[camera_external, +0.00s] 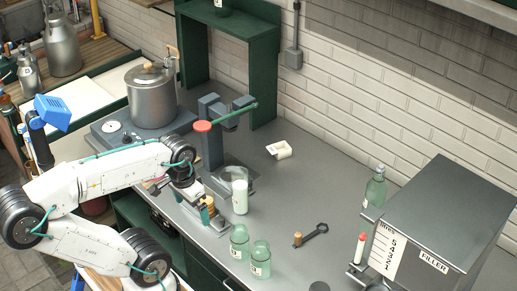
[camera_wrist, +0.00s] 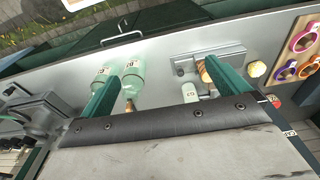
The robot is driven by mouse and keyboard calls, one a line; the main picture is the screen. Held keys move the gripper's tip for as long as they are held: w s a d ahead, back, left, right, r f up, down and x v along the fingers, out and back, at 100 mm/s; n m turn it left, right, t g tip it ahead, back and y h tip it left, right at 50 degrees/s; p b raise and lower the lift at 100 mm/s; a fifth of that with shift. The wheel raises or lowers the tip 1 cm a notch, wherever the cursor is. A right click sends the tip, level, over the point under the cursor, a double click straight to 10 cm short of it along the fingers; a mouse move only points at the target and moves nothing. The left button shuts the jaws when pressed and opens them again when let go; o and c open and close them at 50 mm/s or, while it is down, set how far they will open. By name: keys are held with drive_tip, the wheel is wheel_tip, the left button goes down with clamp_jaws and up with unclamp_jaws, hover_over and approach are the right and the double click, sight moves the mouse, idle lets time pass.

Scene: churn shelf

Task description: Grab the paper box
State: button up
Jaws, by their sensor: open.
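A small cream-white, box-like piece (camera_external: 279,150) lies on the grey bench near the brick wall in the external view. It is the nearest match to a paper box, but it is too small to be sure. I cannot pick it out in the wrist view. My gripper (camera_external: 195,195) is low over the front edge of the bench, left of the milk glass and apart from the cream piece. In the wrist view my gripper (camera_wrist: 163,85) shows two green fingers spread wide, with nothing clearly held between them.
A glass of milk (camera_external: 240,196) and green bottles (camera_external: 239,243) stand near my gripper. The grey filler machine (camera_external: 440,215) fills the right end. A metal churn (camera_external: 151,98) stands behind my arm. Bare bench lies around the cream piece.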

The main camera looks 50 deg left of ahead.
wheel_tip(320, 180, up, 12)
drive_tip(key=w, duration=0.1)
drive_tip(key=w+a+r+m+y, duration=0.1)
drive_tip(key=w+a+m+y, duration=0.15)
drive_tip(key=w, duration=0.45)
drive_tip(key=w+a+r+m+y, duration=0.2)
drive_tip(key=w+a+m, duration=0.2)
drive_tip(key=w, duration=0.3)
drive_tip(key=w+a+f+m+t+y, duration=0.15)
drive_tip(key=w+m+y, duration=0.4)
drive_tip(key=w, duration=1.25)
drive_tip(key=w+a+f+m+t+y, duration=0.1)
drive_tip(key=w+a+f+m+y, duration=0.2)
drive_tip(key=w+m, duration=1.05)
drive_tip(key=n, duration=0.4)
approach(275, 146)
drive_tip(key=shift+w+a, duration=0.25)
drive_tip(key=shift+a, duration=0.5)
drive_tip(key=x, duration=0.5)
drive_tip(key=shift+f, duration=0.4)
drive_tip(key=c, duration=1)
drive_tip(key=shift+c, duration=0.2)
